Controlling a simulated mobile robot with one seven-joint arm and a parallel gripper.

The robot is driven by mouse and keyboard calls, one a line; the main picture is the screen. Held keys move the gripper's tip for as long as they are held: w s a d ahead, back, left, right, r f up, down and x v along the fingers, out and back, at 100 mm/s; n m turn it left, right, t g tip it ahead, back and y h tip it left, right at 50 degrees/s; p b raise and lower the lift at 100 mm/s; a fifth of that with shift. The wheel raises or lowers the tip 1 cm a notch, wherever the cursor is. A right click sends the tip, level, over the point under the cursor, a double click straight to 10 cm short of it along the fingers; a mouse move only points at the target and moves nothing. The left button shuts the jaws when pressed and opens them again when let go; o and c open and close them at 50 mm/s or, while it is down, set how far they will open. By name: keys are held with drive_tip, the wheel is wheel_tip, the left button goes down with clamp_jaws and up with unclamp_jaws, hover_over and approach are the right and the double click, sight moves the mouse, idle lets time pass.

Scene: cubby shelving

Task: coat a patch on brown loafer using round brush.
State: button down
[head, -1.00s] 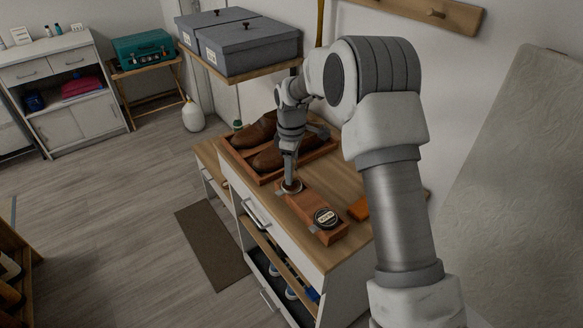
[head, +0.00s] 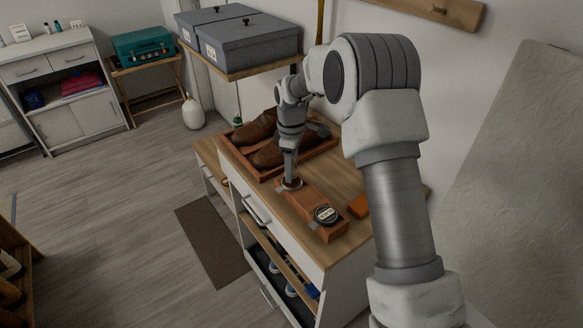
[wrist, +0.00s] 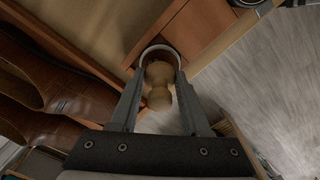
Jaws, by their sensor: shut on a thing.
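The brown loafers (head: 256,130) sit side by side in a wooden tray (head: 264,179) on the cabinet top; their toes also show at the left of the wrist view (wrist: 62,88). My gripper (head: 290,176) points down just in front of the tray. It is shut on the round brush, whose pale wooden handle (wrist: 159,85) shows between my fingers in the wrist view. The brush head is down inside a round metal-rimmed tin (wrist: 146,50) on a reddish wooden block (head: 309,204). The bristles are hidden, so I cannot tell how they touch the polish.
A dark round lid or tin (head: 326,215) lies on the block's near end. An orange-brown piece (head: 358,206) lies to its right. Grey boxes (head: 249,45) stand on a shelf above the back of the cabinet. The floor on the left is mostly clear.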

drive_tip(key=shift+f, duration=0.5)
idle(1.0)
drive_tip(key=shift+r, duration=0.15)
drive_tip(key=shift+r+p, duration=2.25)
drive_tip(key=shift+r, duration=1.15)
